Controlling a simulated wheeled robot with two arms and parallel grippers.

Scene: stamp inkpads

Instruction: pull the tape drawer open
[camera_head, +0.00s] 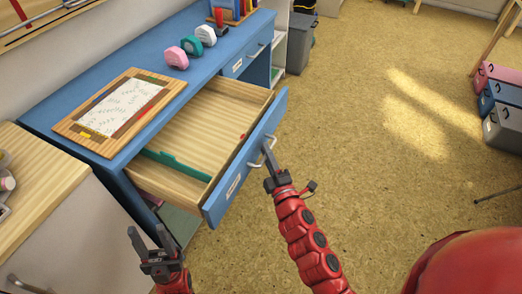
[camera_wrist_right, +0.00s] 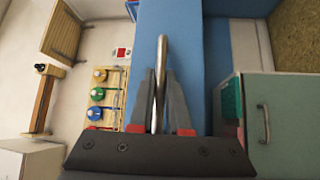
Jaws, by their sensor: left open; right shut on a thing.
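The blue-fronted drawer (camera_head: 244,160) of the blue desk stands pulled well out, its pale wood inside showing. A white label is on its front, too small to read. My right gripper (camera_head: 269,168) is shut on the drawer's metal handle (camera_head: 262,156). In the right wrist view the handle bar (camera_wrist_right: 161,60) runs between the fingers (camera_wrist_right: 160,95), in front of the blue drawer face. A green strip (camera_head: 178,166) and a small red thing lie in the drawer. My left gripper (camera_head: 149,236) is open and empty, low in front of the desk's left end.
On the desk top (camera_head: 150,50) are a wooden board with paper (camera_head: 118,105) and pink, green and white tape-like items (camera_head: 191,45). A second drawer (camera_head: 245,58) beyond is closed. A wooden-topped cabinet (camera_head: 35,190) stands left. The floor right of the drawer is clear.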

